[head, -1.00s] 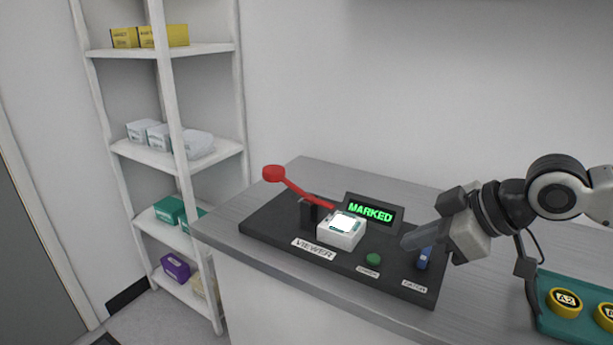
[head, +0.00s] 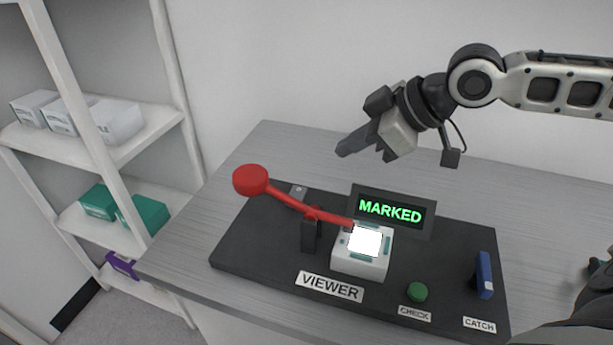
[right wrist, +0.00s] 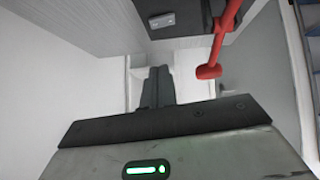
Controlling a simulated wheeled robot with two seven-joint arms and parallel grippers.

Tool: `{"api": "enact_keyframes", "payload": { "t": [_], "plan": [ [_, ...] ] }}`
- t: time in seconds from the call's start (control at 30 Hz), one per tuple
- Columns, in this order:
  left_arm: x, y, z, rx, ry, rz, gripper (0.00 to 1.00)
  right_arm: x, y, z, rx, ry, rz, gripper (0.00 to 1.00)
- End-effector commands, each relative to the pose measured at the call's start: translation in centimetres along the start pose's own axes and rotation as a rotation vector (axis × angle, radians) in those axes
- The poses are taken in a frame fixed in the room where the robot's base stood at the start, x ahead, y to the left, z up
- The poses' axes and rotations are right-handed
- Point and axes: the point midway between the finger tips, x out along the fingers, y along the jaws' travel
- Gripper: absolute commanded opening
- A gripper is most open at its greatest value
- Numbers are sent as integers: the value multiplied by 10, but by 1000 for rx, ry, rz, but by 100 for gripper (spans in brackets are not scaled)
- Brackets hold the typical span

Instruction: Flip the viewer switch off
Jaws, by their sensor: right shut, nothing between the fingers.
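The viewer is a white box (head: 361,262) with a lit window, behind the VIEWER label (head: 330,287) on a black panel (head: 258,262). A red lever (head: 290,202) with a round knob (head: 250,180) slants up to the left from the box, past a black bracket (head: 310,236). Its knob also shows in the right wrist view (right wrist: 209,72). A display (head: 391,211) behind the box reads MARKED in green. My right gripper (head: 345,149) is shut and empty, pointing left, above the table behind the panel, apart from the lever. It also shows in the right wrist view (right wrist: 157,74). My left gripper is out of view.
On the panel's right are a green button (head: 417,292) labelled CHECK and a blue part (head: 485,275) labelled CATCH. A small metal plate (head: 298,191) lies behind the lever. White shelving (head: 150,135) with boxes stands left of the table (head: 215,205). The table behind the panel is bare.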

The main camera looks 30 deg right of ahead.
Motion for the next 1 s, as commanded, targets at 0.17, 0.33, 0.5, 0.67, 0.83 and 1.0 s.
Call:
{"api": "enact_keyframes", "payload": {
  "t": [0.17, 0.33, 0.5, 0.67, 0.83, 1.0],
  "plan": [
    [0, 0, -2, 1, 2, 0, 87, 6, -1, 0, 1, 4, -5, 0],
    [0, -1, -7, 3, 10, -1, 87, 21, -1, -1, 2, 7, -8, 0],
    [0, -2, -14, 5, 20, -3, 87, 42, -1, -2, 4, 8, -6, 0],
    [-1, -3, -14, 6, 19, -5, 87, 70, 0, -2, 4, 7, -4, 0],
    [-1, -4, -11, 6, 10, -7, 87, 103, -2, -2, 2, 3, -6, 0],
    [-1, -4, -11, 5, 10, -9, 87, 120, -1, 20, 1, -3, -2, 0]
  ]
}}
